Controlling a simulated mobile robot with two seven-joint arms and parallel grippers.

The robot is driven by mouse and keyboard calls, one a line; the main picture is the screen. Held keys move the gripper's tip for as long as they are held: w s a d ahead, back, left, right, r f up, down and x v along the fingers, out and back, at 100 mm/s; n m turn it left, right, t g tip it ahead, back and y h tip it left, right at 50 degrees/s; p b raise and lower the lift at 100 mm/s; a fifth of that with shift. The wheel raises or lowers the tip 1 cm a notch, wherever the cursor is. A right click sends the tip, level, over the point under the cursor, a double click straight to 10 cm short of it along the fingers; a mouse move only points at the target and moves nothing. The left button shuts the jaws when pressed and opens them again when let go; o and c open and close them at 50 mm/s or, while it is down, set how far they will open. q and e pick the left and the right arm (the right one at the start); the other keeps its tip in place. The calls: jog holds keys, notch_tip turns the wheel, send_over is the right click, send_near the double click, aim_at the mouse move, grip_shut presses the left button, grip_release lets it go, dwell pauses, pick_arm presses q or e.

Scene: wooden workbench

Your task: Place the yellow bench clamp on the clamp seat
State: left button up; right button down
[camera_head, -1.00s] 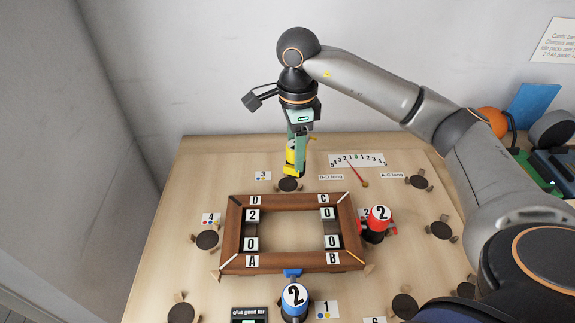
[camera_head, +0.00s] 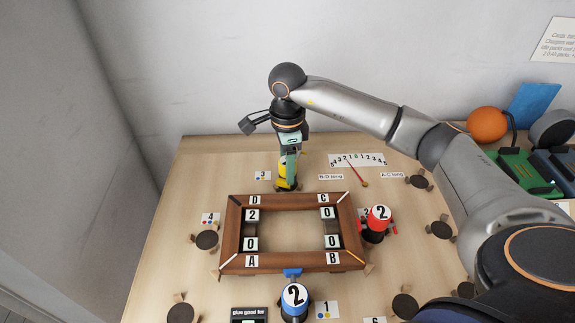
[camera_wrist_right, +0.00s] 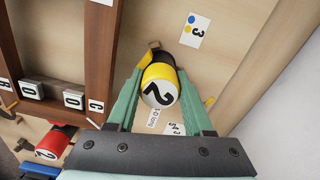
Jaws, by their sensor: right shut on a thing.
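The clamp is low over the round dark seat by card 3 (camera_head: 262,175), beyond the wooden frame's far rail. The clamp and fingers hide most of that seat. I cannot tell whether the clamp touches it. My left gripper is not in view.
The wooden frame (camera_head: 243,262) lies mid-bench. A red clamp (camera_head: 377,221) stands at its right side and a blue clamp (camera_head: 294,300) at its front. Several round dark seats, such as one at left (camera_head: 207,240), surround it. A dial with a red needle (camera_head: 357,174) lies behind.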

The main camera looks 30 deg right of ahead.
jog(key=shift+c, duration=1.5)
grip_release()
notch_tip(320, 180, up, 12)
jog(key=shift+r+p, duration=0.2)
jog(key=shift+p, duration=0.25)
